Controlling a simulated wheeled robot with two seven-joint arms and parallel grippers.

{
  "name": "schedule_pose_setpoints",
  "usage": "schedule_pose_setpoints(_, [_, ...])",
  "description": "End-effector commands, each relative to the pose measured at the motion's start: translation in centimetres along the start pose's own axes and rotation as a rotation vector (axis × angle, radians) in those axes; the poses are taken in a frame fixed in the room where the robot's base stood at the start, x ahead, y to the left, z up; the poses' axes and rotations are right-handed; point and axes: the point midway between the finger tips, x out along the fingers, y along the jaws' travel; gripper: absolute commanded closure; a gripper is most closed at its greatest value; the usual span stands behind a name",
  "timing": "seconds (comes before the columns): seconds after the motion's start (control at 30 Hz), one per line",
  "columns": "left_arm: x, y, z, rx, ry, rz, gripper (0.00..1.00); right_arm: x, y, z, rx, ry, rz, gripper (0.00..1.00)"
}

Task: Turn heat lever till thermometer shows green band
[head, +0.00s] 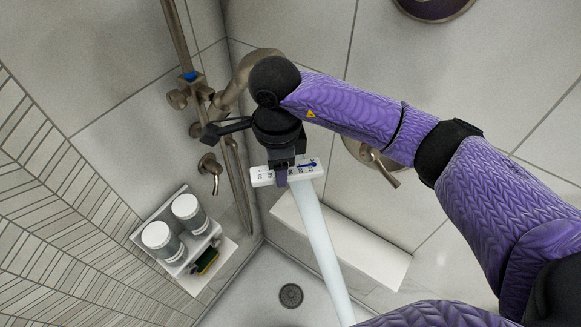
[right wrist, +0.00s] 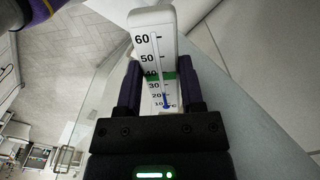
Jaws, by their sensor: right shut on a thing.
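My right gripper (head: 281,172) is shut on a white thermometer (head: 262,176), held across a pale stream of water (head: 318,235). In the right wrist view the thermometer (right wrist: 150,22) stands between my gripper's fingers (right wrist: 154,88), with a scale from 10 to 60. Its green band (right wrist: 160,76) lies near 40. Blue shows only low on the tube, around 10 to 20, below the green band. A metal lever on a round wall plate (head: 374,158) is partly hidden behind my right arm. A smaller lever handle (head: 210,165) is at the left. Which one is the heat lever, I cannot tell.
A white ledge (head: 345,245) runs along the wall under the stream. A corner shelf (head: 205,240) holds two lidded jars (head: 160,238) and a sponge (head: 207,260). A round drain (head: 291,295) is in the floor. A shower rail and hose (head: 178,35) are at the left.

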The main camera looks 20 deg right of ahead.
Motion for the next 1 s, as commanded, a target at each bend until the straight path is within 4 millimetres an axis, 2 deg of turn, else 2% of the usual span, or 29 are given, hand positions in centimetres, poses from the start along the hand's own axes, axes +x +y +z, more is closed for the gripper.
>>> schedule_pose_setpoints(0.37, [0.0, 0.0, 0.0, 0.000, 0.000, 0.000, 0.45, 0.0, 0.0, 0.0, 0.000, 0.000, 0.000, 1.00])
schedule_pose_setpoints(0.67, [0.4, 0.0, 0.1, 0.000, 0.000, 0.000, 0.45, 0.1, -0.1, -1.2, 0.002, 0.000, 0.000, 1.00])
schedule_pose_setpoints(1.0, [0.3, 0.0, 0.1, 0.000, 0.000, 0.000, 0.45, 0.0, -0.1, -1.2, 0.000, 0.000, 0.000, 1.00])
